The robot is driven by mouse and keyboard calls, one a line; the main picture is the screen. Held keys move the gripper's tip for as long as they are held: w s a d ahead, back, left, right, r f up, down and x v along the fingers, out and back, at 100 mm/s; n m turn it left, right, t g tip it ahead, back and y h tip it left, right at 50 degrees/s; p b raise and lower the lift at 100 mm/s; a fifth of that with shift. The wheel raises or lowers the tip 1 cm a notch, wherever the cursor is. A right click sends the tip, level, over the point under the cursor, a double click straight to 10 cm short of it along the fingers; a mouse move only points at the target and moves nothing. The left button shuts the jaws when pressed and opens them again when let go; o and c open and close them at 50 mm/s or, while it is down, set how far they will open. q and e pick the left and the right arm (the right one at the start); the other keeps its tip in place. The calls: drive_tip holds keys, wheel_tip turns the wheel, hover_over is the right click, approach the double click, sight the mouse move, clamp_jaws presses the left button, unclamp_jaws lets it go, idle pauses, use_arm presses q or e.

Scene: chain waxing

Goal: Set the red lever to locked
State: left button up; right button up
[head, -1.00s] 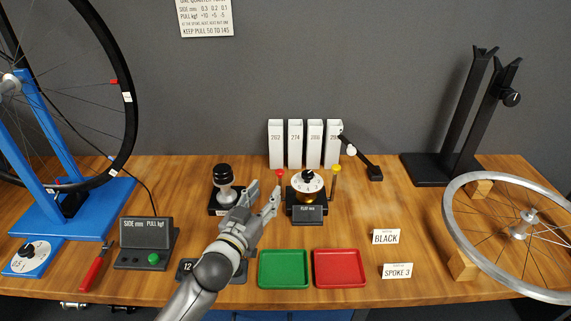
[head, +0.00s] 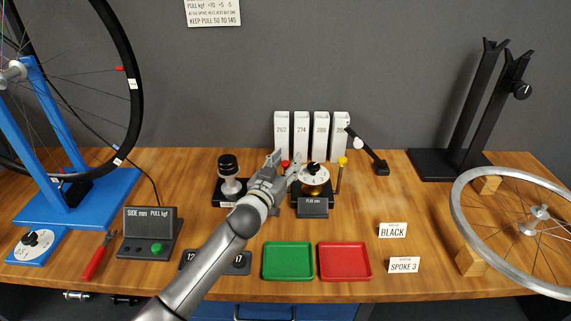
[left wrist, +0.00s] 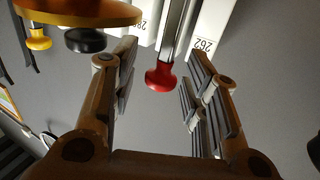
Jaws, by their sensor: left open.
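The red lever's knob (head: 284,164) shows at the left side of a brass hub fixture with a white dial (head: 314,170). My left gripper (head: 286,160) is open at the knob, its fingers on either side of it in the head view. In the left wrist view the red knob (left wrist: 160,77) on its metal stem lies between the two open fingers (left wrist: 160,95), with gaps on both sides. Most of the lever's stem is hidden behind my gripper in the head view. My right gripper is in neither view.
A yellow-knobbed lever (head: 342,162) stands right of the dial. A black-topped stand (head: 228,175) is close left of my gripper. White boxes (head: 301,135) stand behind. Green (head: 287,275) and red (head: 345,275) trays lie in front.

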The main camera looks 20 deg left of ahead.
use_arm(q)
drive_tip(key=c, duration=0.9)
clamp_jaws()
drive_tip(key=shift+r, duration=0.1)
